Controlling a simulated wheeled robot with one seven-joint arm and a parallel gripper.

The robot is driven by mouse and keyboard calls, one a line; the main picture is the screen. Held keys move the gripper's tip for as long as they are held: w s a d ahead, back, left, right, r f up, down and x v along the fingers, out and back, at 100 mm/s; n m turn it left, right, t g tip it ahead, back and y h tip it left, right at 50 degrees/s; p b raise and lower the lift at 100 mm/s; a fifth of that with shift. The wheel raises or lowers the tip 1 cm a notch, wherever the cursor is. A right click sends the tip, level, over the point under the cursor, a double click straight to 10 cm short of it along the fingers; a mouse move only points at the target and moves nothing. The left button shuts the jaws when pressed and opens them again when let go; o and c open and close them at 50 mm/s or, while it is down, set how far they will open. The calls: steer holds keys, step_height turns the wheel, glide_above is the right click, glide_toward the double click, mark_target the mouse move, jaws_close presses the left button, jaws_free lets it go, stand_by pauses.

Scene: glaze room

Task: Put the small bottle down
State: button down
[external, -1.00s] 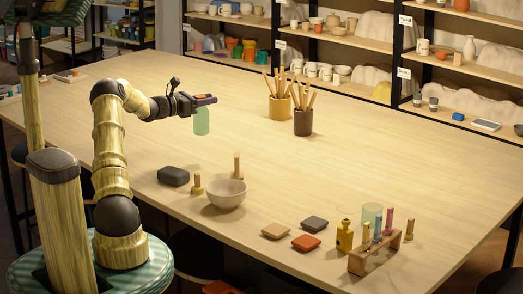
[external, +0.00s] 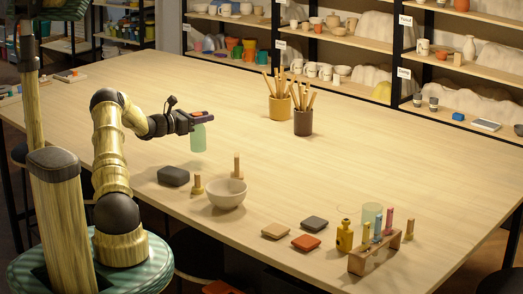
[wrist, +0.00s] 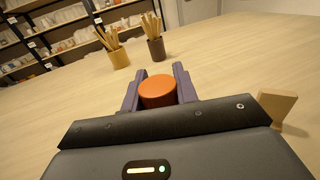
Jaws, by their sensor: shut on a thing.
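The small bottle is pale green and see-through (external: 198,138), with an orange cap (wrist: 158,91). My gripper (external: 203,117) is shut on it near the top, with the two fingers on either side of the cap in the wrist view (wrist: 159,86). The bottle hangs upright below the fingers, over the left part of the table. I cannot tell whether its base touches the tabletop.
The table (external: 330,175) is bare around the bottle. A dark block (external: 173,176), wooden pegs (external: 237,166) and a grey bowl (external: 227,194) stand nearer the front. Two tool-filled pots (external: 303,122) stand further back. A vial rack (external: 374,253) is at the front right.

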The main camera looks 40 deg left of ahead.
mark_target(203, 127)
steer(key=shift+f+p, duration=0.3)
steer(key=shift+f, duration=1.55)
steer(key=c, duration=1.1)
jaws_free()
steer(key=shift+f, duration=0.1)
steer(key=shift+r, duration=0.2)
steer(key=b+v, duration=0.2)
steer(key=v, duration=1)
